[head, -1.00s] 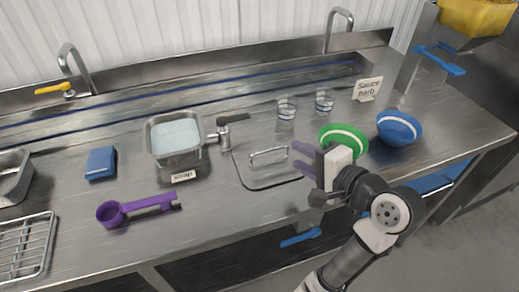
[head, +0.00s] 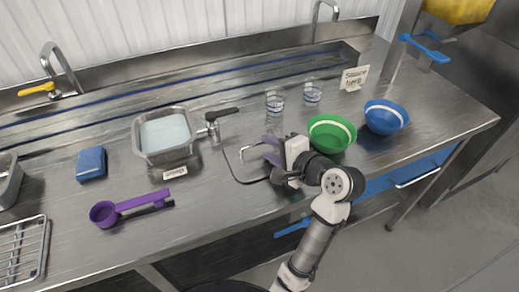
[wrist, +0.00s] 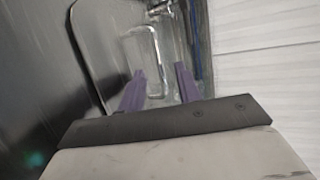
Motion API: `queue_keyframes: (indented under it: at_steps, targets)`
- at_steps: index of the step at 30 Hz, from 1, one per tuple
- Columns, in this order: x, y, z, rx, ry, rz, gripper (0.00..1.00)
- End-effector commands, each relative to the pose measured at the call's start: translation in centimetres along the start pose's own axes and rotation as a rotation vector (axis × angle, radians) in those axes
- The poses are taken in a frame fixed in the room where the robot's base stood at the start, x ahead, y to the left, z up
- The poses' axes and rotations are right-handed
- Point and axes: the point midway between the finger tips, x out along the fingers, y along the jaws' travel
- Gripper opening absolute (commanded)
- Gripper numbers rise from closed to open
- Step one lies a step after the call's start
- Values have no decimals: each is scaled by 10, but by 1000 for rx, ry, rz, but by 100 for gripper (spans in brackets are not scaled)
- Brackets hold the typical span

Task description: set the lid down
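The metal lid (head: 237,168) lies flat on the steel counter, right of the rice container, with its wire handle standing up. My gripper (head: 270,152) is low over the lid's right part and hides much of it. In the wrist view the lid (wrist: 97,45) lies ahead, with its handle (wrist: 151,55) just beyond the purple fingertips (wrist: 159,72). I see no contact with the handle.
A metal container (head: 165,152) of pale contents stands left of the lid. A green bowl (head: 331,138) and a blue bowl (head: 385,122) are right of my gripper. Glasses (head: 274,104) stand behind. A purple scoop (head: 130,207) and blue sponge (head: 91,163) lie to the left.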

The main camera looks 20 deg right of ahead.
Motion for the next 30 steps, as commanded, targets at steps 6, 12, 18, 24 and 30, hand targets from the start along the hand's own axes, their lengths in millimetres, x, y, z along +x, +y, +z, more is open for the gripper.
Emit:
queue_keyframes:
  at_steps: [6, 12, 18, 24, 30]
  targets:
    - [23, 0, 0, 0, 0, 0, 34]
    - [24, 0, 0, -2, 2, -1, 34]
    - [24, 0, 0, -1, 2, -1, 12]
    - [24, 0, 0, -1, 2, -1, 0]
    - [23, -1, 0, -2, 2, -2, 0]
